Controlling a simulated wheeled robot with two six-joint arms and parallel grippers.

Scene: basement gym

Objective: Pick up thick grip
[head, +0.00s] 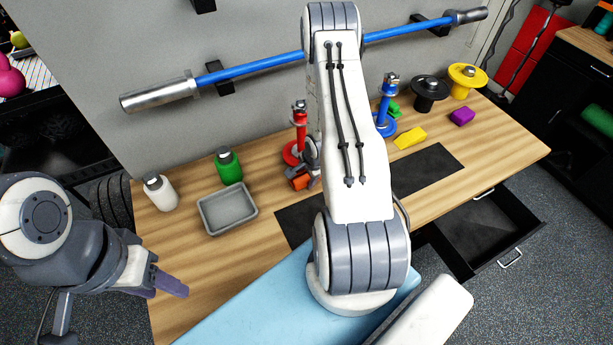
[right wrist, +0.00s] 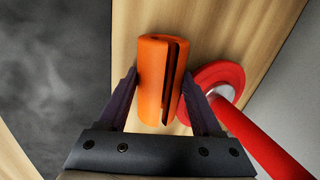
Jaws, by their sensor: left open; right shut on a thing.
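The thick grip is an orange slotted cylinder (right wrist: 155,80), held between the two fingers of my right gripper (right wrist: 161,84) in the right wrist view. In the head view a small part of the orange grip (head: 299,181) shows beside the base of the red stand, mostly hidden by my right arm and gripper. I cannot tell whether it touches the wooden bench. My left gripper (head: 168,284) is open and empty over the bench's left front part, well apart from the grip.
A red post stand (head: 300,125) is close to the grip; its red base (right wrist: 215,76) shows beside my right finger. A grey tray (head: 228,209), green bottle (head: 229,167) and white bottle (head: 160,192) stand left. A yellow block (head: 410,138) and open drawer (head: 490,228) are right.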

